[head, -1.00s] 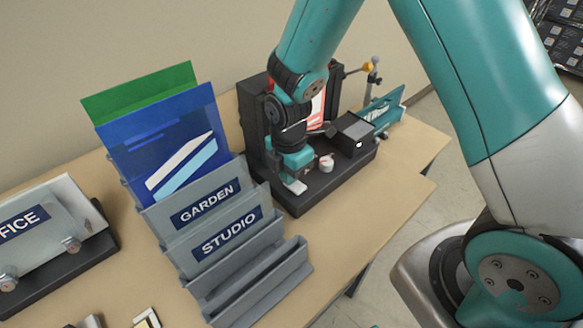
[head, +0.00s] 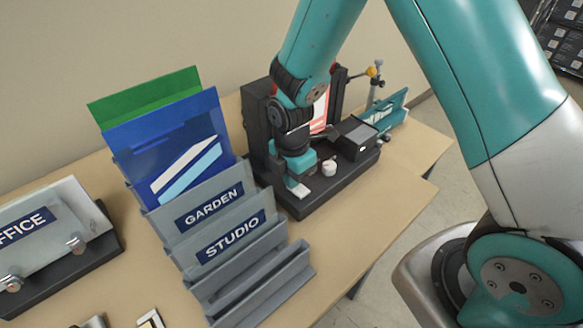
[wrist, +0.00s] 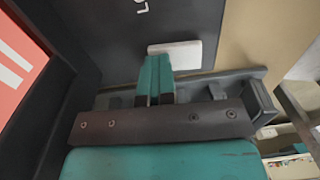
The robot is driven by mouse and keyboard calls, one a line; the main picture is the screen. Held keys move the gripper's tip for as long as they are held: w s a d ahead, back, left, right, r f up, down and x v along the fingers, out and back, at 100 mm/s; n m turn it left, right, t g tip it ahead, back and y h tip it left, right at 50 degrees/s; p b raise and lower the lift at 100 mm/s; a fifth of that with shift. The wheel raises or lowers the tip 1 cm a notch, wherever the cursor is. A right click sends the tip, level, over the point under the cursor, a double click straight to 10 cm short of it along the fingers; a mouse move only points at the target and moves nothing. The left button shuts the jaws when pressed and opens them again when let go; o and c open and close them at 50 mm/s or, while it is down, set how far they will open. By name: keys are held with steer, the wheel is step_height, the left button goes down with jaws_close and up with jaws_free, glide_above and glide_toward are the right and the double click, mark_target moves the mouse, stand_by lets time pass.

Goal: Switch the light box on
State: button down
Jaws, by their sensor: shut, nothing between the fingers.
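The black light box (head: 262,130) stands on the table against the wall, with a red-and-white lit-looking panel (head: 320,112) partly behind my arm; the panel also shows at the left of the wrist view (wrist: 14,68). A white rectangular plate (wrist: 178,54), perhaps the switch, lies on the dark base and also shows in the head view (head: 300,192). My gripper (wrist: 155,62) is shut and empty, its teal fingertips at the plate's lower left edge. I cannot tell whether they touch it. In the head view my gripper (head: 297,180) points down over the base.
A grey sign rack (head: 250,285) with GARDEN and STUDIO signs stands close on the left. Bare table (head: 385,215) lies in front at the right.

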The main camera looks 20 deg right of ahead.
step_height(320, 180, up, 17)
steer(key=b, duration=0.1)
steer(key=s+a+r+m+y, duration=0.2)
steer(key=s+m, duration=0.5)
steer(key=s, duration=0.2)
steer(key=s+a+r+m+y, duration=0.2)
steer(key=s+r+m, duration=0.1)
steer(key=s+m, duration=0.4)
steer(key=s, duration=0.3)
steer(key=shift+r+m, duration=0.3)
steer(key=shift+r, duration=0.05)
